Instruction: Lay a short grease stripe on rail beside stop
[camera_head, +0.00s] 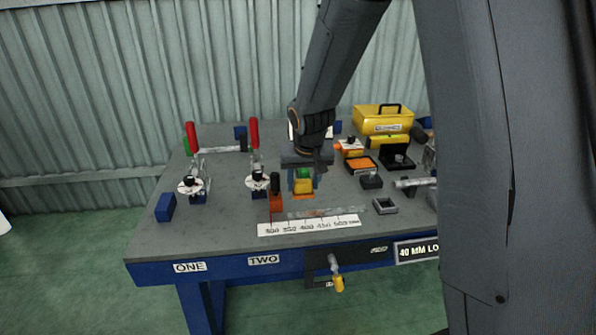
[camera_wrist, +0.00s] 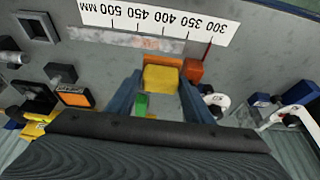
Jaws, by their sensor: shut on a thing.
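My gripper (camera_head: 303,178) is over the middle of the bench, its fingers shut on a yellow block (camera_head: 304,186) with green behind it. In the wrist view the yellow block (camera_wrist: 161,78) sits between the two blue fingers. Orange shows just under it; I cannot tell whether that is part of it. The rail (camera_head: 328,211) is a worn grey metal strip along the scale; it also shows in the wrist view (camera_wrist: 125,40). The orange-red stop (camera_head: 276,203) with a black top stands at the rail's 300 end, left of the block. I cannot tell whether the block touches the rail.
A white millimetre scale (camera_head: 308,226) lies along the bench front. Two red-handled clamps (camera_head: 254,145) stand left. A yellow toolbox (camera_head: 383,119), an orange-topped box (camera_head: 361,165) and a grey open tray (camera_head: 384,206) are right. The front left of the bench top is mostly clear.

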